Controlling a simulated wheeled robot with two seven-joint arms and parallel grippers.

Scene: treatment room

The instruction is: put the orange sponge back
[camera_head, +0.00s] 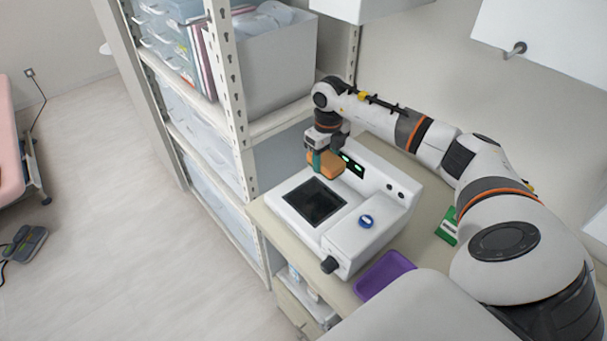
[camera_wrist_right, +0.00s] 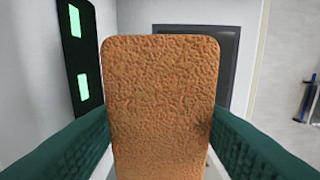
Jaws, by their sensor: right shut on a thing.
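The orange sponge (camera_head: 325,166) is held above the white machine (camera_head: 341,237), near the machine's back left and its green-lit display. My right gripper (camera_head: 317,163) is shut on it. In the right wrist view the sponge (camera_wrist_right: 162,105) fills the middle, between the two green fingers of my right gripper (camera_wrist_right: 160,140). The sponge hides much of what lies beyond it; part of a dark square panel (camera_wrist_right: 228,50) shows behind. My left gripper is not in view.
A purple tray (camera_head: 384,275) lies on the counter in front of the machine. A blue round item (camera_head: 366,221) sits on the machine's top. A green-and-white box (camera_head: 448,226) stands to the right. A metal shelf rack (camera_head: 232,100) rises at the left.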

